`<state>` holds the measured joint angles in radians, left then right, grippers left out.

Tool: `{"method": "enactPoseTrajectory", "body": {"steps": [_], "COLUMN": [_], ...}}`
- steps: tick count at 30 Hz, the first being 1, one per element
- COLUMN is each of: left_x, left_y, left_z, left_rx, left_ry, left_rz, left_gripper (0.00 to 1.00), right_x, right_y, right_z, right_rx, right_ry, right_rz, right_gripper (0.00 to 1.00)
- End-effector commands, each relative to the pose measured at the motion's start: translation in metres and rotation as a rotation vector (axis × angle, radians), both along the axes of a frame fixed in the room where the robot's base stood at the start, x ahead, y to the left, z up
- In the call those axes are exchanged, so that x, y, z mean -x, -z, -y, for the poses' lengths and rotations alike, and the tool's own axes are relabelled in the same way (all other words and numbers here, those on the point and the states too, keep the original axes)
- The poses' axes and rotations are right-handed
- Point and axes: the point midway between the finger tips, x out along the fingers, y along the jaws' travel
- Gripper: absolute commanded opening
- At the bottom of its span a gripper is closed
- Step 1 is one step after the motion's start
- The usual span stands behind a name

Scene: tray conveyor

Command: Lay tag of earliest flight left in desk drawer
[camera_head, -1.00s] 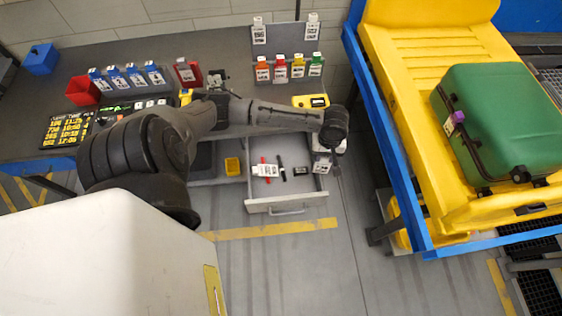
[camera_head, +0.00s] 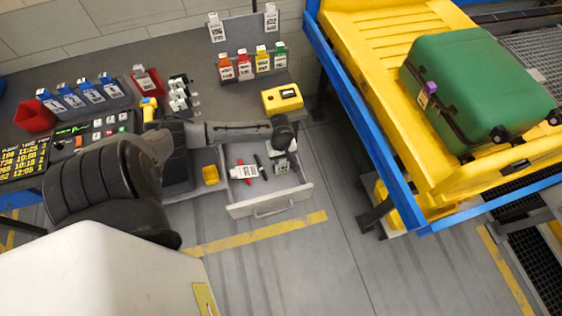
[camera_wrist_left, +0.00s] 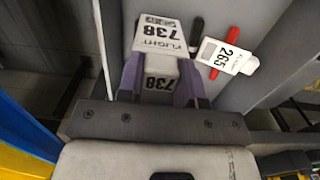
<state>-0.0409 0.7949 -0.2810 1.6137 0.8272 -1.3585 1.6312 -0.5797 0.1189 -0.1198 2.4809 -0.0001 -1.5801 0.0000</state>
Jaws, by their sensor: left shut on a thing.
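My left gripper (camera_head: 284,160) is over the right part of the open desk drawer (camera_head: 270,202). In the left wrist view its purple-grey fingers (camera_wrist_left: 160,78) are shut on a white tag (camera_wrist_left: 158,38) printed "FLIGHT 738". The held tag hangs above the drawer and shows only partly in the head view. Another white tag (camera_head: 244,172), marked 265 in the left wrist view (camera_wrist_left: 228,56), lies inside the drawer. The flight board (camera_head: 22,160) stands at the left of the desk; its rows are only partly legible. My right gripper is not in view.
A red pen (camera_wrist_left: 224,48) and a black pen (camera_wrist_left: 196,34) lie in the drawer. Coloured tags (camera_head: 262,60) hang at the desk's back. A green suitcase (camera_head: 480,85) rests on a yellow tray (camera_head: 370,45) at right.

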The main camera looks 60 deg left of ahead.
Motion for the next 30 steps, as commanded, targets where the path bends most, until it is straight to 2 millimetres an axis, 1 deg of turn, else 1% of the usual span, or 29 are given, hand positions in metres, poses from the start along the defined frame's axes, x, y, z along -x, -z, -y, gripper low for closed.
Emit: {"method": "enactPoseTrajectory", "body": {"steps": [6,9,17,21,22,30], "left_x": [0.000,0.000,0.000,0.000,0.000,0.000], "left_y": [0.027,0.034,0.034,0.037,0.037,0.037], "left_z": [0.001,0.000,0.000,0.000,0.000,0.000], "left_rx": [0.001,0.001,0.000,0.001,0.000,0.000], "left_ry": [-0.001,-0.001,0.000,0.000,0.000,0.001], "left_rz": [-0.001,0.001,0.001,0.000,0.000,0.000], "left_gripper": [0.00,0.00,0.00,0.00,0.34,0.59], "right_x": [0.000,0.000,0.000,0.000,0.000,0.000], "right_y": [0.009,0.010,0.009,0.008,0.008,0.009], "right_z": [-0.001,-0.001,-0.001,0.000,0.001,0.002], "right_rx": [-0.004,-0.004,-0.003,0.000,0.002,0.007], "right_ry": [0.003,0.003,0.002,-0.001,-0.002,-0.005], "right_rz": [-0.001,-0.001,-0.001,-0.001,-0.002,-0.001], "right_gripper": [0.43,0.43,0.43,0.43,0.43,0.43]}}
